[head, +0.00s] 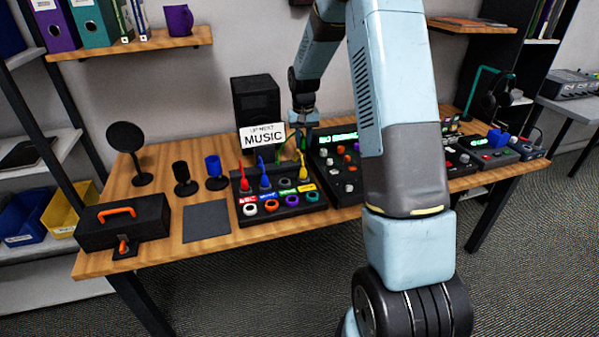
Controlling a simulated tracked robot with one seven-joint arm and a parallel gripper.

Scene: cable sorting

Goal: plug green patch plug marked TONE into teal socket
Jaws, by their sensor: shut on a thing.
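The black patch panel (238,196) stands mid-table with coloured labels and a front row of ring sockets. The teal socket (312,197) is at the right end of that row and looks empty. Red (248,205), blue (265,183) and yellow (303,172) plugs stand upright in the back row. The spot behind the green label (289,190) has no plug standing in it. My gripper (301,143) is above and behind the panel, pointing down, shut on the green plug. The plug is small and mostly hidden; only a bit of green shows near the fingers.
A MUSIC sign (262,136) and a black speaker (256,97) stand behind the panel. A device with a green display (338,165) is close on the right, partly behind my arm. Black and blue cups, a dark mat (206,221) and a black case (122,222) are on the left.

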